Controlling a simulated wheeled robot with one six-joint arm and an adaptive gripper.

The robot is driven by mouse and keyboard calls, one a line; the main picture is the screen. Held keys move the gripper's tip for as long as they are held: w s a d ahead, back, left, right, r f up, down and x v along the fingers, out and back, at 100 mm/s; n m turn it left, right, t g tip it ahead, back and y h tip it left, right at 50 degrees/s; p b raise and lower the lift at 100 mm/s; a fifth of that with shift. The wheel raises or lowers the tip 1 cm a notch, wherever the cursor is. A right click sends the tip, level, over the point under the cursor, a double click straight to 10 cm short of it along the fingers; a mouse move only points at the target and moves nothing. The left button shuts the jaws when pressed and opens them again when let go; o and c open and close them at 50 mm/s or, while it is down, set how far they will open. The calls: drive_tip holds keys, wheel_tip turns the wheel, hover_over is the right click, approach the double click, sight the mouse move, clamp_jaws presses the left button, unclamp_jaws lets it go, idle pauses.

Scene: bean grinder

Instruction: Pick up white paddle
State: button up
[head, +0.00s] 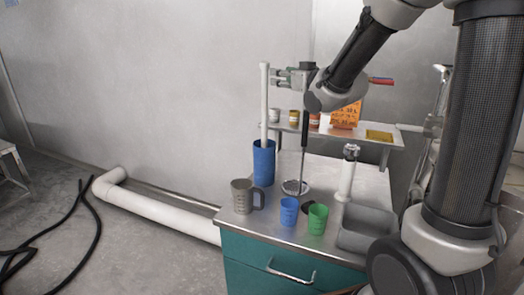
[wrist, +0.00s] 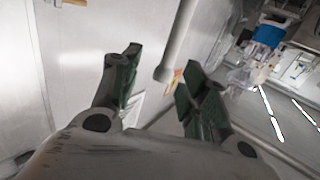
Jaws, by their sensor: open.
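The white paddle (head: 264,100) is a long pale stick standing upright in a tall blue cup (head: 264,160) at the back left of the cabinet top. Its lower part is hidden inside the cup. My gripper (head: 278,78) is open beside the paddle's upper part, fingers pointing left, just right of it in the head view. In the wrist view the white paddle (wrist: 177,40) shows as a pale rod, its end in the gap between the spread fingers of my gripper (wrist: 158,60). I cannot tell whether it is between the fingers in depth. Nothing is visibly gripped.
A grey mug (head: 242,196), a small blue cup (head: 289,211) and a green cup (head: 318,218) stand at the front of the cabinet top. A white-handled tool (head: 347,175) and a grey bin (head: 367,229) are at right. A shelf (head: 372,136) with jars is behind.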

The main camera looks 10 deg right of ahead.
sight(266, 74)
drive_tip(key=x, duration=0.4)
drive_tip(key=a+x, duration=0.1)
drive_tip(key=x, duration=0.3)
drive_tip(key=shift+s+a+r, duration=0.1)
drive_tip(key=shift+s+a, duration=0.1)
drive_tip(key=shift+s, duration=0.05)
drive_tip(key=shift+w+a, duration=0.1)
drive_tip(key=shift+w, duration=0.35)
clamp_jaws()
